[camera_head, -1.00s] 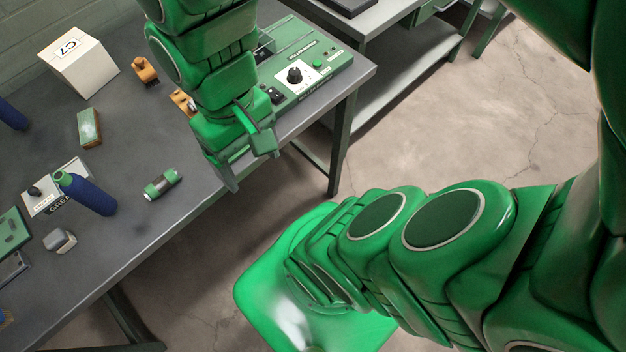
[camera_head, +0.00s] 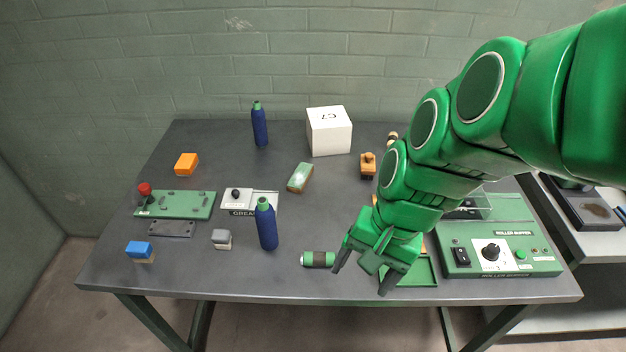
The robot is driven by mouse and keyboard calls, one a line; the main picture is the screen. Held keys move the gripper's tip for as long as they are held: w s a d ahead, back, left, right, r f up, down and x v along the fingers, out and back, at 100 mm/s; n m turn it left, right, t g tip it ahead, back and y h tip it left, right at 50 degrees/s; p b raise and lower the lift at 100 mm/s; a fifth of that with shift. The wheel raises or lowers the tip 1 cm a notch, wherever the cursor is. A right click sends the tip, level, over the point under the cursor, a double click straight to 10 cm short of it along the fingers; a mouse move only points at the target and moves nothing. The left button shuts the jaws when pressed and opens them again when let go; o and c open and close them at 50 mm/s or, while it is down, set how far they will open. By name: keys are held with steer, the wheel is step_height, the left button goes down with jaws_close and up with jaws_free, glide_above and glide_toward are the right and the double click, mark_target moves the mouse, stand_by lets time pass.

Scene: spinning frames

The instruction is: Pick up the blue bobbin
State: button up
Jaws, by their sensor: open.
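Two upright dark blue bobbin-like pieces with green tops stand on the grey table. One blue bobbin (camera_head: 267,229) is near the middle front, and the other blue bobbin (camera_head: 260,128) is at the back; I cannot tell which one the task means. My gripper (camera_head: 361,280) is open and empty over the table's front part, fingers pointing down. It is to the right of both blue pieces and apart from them. Part of the table is hidden behind my arm.
A short green and dark cylinder (camera_head: 318,259) lies between the front blue piece and my gripper. A grey switch box (camera_head: 236,205) stands just behind that piece, a grey block (camera_head: 221,239) to its left. A white C7 box (camera_head: 329,131) and roller buffer panel (camera_head: 500,262) stand further right.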

steer(key=w+a+f+m+t+y, duration=0.15)
steer(key=w+a+m+y, duration=0.25)
steer(key=w+a+m, duration=0.5)
steer(key=m+t+y, duration=0.1)
steer(key=m+y, duration=0.1)
steer(key=m, duration=0.5)
glide_toward(274, 217)
steer(key=w+x, duration=0.1)
steer(key=x, duration=0.8)
steer(key=s+x, duration=0.1)
steer(key=x, duration=0.2)
steer(key=shift+w+a+f, duration=0.2)
steer(key=shift+a+f, duration=0.15)
steer(key=shift+f, duration=0.05)
steer(key=shift+c, duration=0.2)
steer(key=c, duration=1)
steer(key=shift+c, duration=0.2)
